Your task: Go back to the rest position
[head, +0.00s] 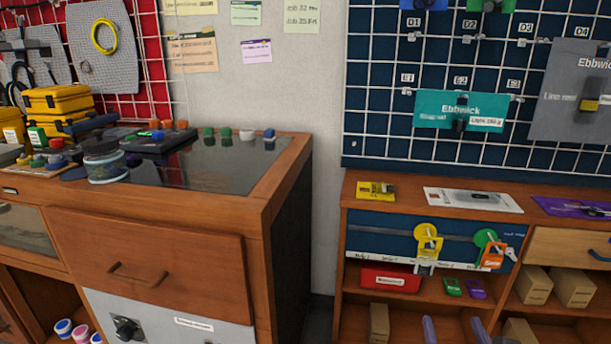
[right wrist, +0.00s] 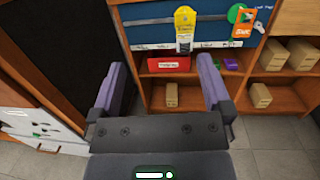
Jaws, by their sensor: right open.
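My right gripper (head: 454,331) shows only as two purple fingertips at the bottom edge of the head view, in front of the low right shelf unit. In the right wrist view the right gripper (right wrist: 158,85) has its two purple fingers wide apart, with nothing between them. The shelf unit (right wrist: 133,92) lies beyond the fingertips, and the fingers look apart from it. My left gripper is in neither view.
A wooden workbench (head: 285,165) with a dark top and a drawer stands at the left. The shelf unit holds a red box (head: 390,279) and several cardboard boxes. A dark grid panel (head: 375,110) hangs above it. Grey floor (right wrist: 265,145) shows clear in the right wrist view.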

